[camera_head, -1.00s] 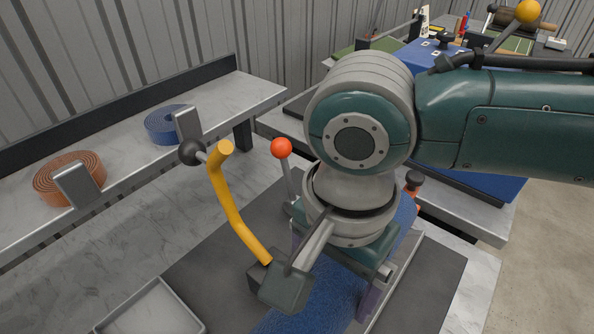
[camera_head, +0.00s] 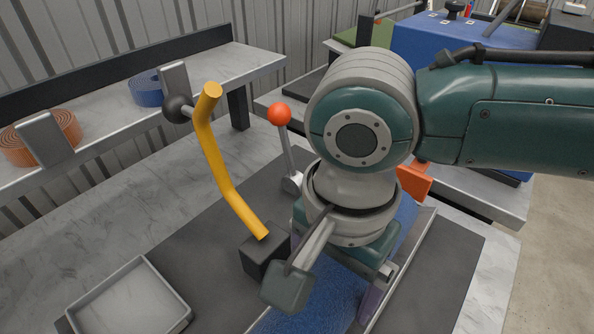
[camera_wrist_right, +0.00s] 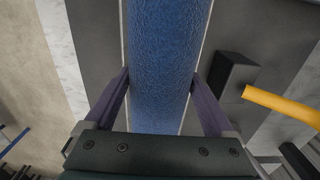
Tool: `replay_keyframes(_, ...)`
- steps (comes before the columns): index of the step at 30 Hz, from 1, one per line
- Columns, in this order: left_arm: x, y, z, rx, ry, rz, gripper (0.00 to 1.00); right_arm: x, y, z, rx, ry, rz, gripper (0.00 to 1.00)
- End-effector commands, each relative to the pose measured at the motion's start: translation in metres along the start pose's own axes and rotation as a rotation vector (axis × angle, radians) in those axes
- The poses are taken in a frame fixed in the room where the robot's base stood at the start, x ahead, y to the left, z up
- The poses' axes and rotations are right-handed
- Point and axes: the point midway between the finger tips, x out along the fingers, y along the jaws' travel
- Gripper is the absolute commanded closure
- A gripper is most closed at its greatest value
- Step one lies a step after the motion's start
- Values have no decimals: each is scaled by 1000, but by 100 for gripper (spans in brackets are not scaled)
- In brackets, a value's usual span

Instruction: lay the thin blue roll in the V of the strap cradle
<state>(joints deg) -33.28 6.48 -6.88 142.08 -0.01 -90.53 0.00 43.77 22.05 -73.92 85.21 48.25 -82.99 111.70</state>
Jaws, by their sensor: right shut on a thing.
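The thin blue roll (camera_head: 318,300) has a textured surface and runs lengthwise under my right gripper. It also fills the middle of the right wrist view (camera_wrist_right: 163,45). My right gripper (camera_wrist_right: 160,76) is shut on the roll, with one purple finger against each side. In the head view my right arm hides much of the roll, and one purple finger (camera_head: 370,302) shows beside it. Thin pale edges run along both sides of the roll; I cannot tell whether it touches what lies below. I cannot make out a strap cradle with a V. My left gripper is not in view.
A yellow bent handle on a black block (camera_head: 262,250) and a red-knobbed lever (camera_head: 280,115) stand close left of my gripper. An empty grey tray (camera_head: 130,300) lies front left. A shelf holds an orange coil (camera_head: 68,125) and a blue coil (camera_head: 146,91). An orange piece (camera_head: 415,182) sits right.

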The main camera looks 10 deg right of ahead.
Motion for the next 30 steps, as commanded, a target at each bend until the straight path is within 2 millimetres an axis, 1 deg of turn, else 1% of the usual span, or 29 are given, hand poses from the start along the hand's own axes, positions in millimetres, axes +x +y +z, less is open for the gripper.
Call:
replay_keyframes(3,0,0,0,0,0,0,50,-1,0,0,0,0,-2,97)
replay_keyframes(4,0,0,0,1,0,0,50,-1,-1,0,0,0,-2,8)
replay_keyframes(6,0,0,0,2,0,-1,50,-1,0,0,-1,0,-2,0)
replay_keyframes(13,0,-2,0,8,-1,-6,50,0,0,0,0,0,0,0)
replay_keyframes(16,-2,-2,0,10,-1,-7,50,-7,0,0,-1,-1,-2,0)
replay_keyframes(20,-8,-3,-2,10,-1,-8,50,-29,0,0,-2,-1,-3,0)
replay_keyframes(24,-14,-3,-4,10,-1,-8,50,-59,-1,0,-1,-1,-4,0)
replay_keyframes(27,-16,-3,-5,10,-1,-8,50,-78,-1,0,-1,0,-5,0)
replay_keyframes(30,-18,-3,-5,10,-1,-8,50,-90,-1,0,-1,-1,-4,0)
